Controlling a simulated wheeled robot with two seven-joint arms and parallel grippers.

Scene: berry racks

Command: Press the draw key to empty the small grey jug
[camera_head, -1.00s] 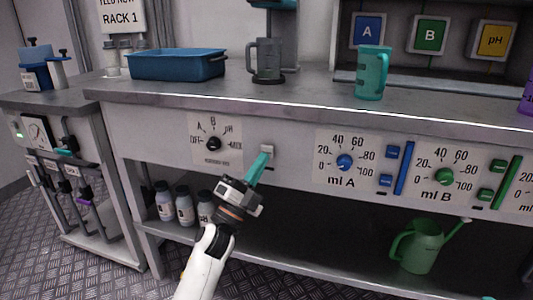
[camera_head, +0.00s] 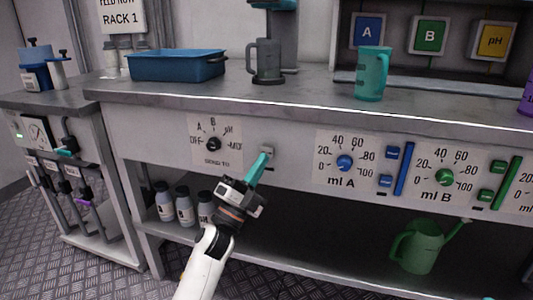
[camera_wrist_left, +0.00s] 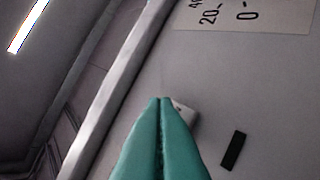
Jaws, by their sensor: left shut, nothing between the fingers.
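The small grey jug (camera_head: 265,60) stands upright on the bench, under a grey and teal stand. The draw key, a small pale block (camera_head: 269,151), sits on the bench's front panel right of the selector dial. My left gripper (camera_head: 265,156) is shut and empty, its teal fingertips at the key and partly covering it. In the left wrist view the closed fingertips (camera_wrist_left: 160,100) overlap the key (camera_wrist_left: 183,108); whether they touch it I cannot tell for sure.
The selector dial (camera_head: 213,143) is left of the key; the ml A knob (camera_head: 344,162) is further right. A blue tray (camera_head: 178,66) and a teal jug (camera_head: 373,75) stand on the bench. Bottles and a green watering can (camera_head: 415,248) are on the shelf below.

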